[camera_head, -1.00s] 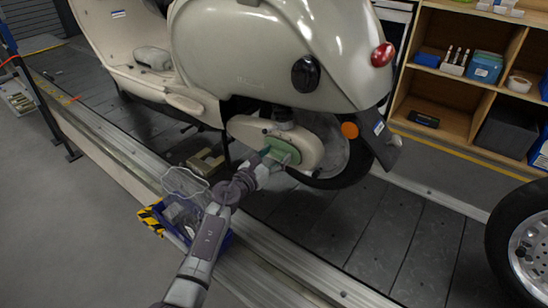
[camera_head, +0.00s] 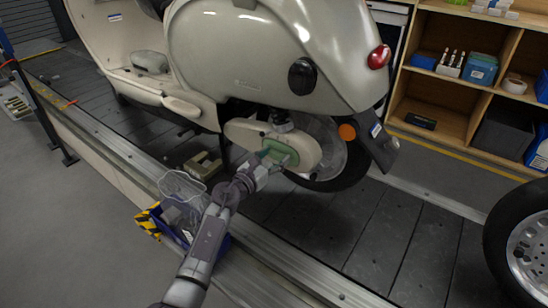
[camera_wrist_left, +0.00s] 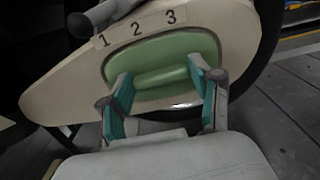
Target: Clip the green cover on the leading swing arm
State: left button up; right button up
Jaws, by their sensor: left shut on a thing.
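The cream swing arm (camera_head: 248,129) is on the scooter, beside its rear wheel; the left wrist view shows it (camera_wrist_left: 68,92) marked 1, 2, 3. The green cover (camera_head: 290,149) lies against the swing arm's outer face, below the numbers (camera_wrist_left: 150,50). It looks about flush and aligned with the rounded outline, but I cannot tell whether it is clipped. My left gripper (camera_head: 268,158) is shut on the cover's raised middle ridge, with a teal-padded finger at each end (camera_wrist_left: 160,84). The gripper hides part of the cover in the head view. My right gripper is not in view.
The cream scooter (camera_head: 260,60) stands over the dark slat conveyor (camera_head: 340,220) with its metal edge rail. A blue bin (camera_head: 222,246) with clear parts is below my left arm. A loose wheel (camera_head: 515,240) is at right, and wooden shelves (camera_head: 455,125) stand behind.

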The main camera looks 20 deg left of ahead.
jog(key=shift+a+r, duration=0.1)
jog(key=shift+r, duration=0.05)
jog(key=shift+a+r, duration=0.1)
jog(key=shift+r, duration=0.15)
pick_arm(q)
jog(key=o, duration=1.1)
jog(key=shift+w, duration=0.1)
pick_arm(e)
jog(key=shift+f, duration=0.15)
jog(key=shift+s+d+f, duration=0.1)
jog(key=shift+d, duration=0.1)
